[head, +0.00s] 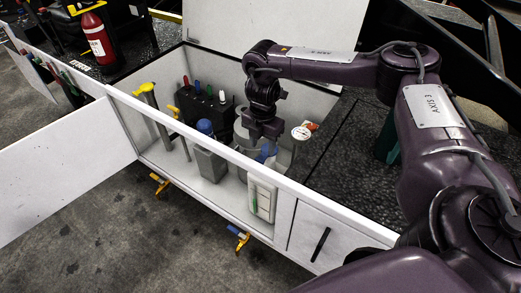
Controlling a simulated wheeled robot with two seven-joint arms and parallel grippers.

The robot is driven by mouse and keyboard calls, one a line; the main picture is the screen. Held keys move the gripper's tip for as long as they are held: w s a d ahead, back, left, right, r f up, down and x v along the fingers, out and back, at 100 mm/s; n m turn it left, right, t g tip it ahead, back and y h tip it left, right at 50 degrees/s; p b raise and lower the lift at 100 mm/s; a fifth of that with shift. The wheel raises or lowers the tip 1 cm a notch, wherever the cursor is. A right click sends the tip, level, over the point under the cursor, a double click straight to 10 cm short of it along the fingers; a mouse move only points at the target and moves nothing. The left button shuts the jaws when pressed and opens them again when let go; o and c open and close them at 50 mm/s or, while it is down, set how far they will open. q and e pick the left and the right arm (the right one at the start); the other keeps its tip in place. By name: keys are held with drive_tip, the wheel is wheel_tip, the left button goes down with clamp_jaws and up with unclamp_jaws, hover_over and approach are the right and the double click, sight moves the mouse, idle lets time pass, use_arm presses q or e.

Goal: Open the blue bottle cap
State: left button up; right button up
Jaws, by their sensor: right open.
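A grey bottle (210,163) with a blue cap (206,127) stands upright in the open white compartment (172,65). My right gripper (263,140) points down inside the compartment, to the right of that bottle and apart from it. Its jaws are open. Just below it is a second blue piece (267,152), partly hidden, near a larger grey container (241,127) that the gripper also partly covers. I cannot tell whether the gripper touches this blue piece. My left gripper is not in view.
A black holder (203,112) with colored knobs stands behind the bottle. A yellow-topped tool (145,88) leans at the left. The compartment's front wall edge (190,133) runs before the bottles. A white gauge (301,133) is at the right. An open white door (65,170) extends left.

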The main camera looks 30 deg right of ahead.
sight(262, 158)
wheel_tip(262, 158, down, 4)
drive_tip(key=shift+w+r, duration=0.1)
drive_tip(key=shift+f, duration=0.25)
drive_tip(key=c, duration=0.4)
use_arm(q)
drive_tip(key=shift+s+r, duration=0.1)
use_arm(e)
clamp_jaws()
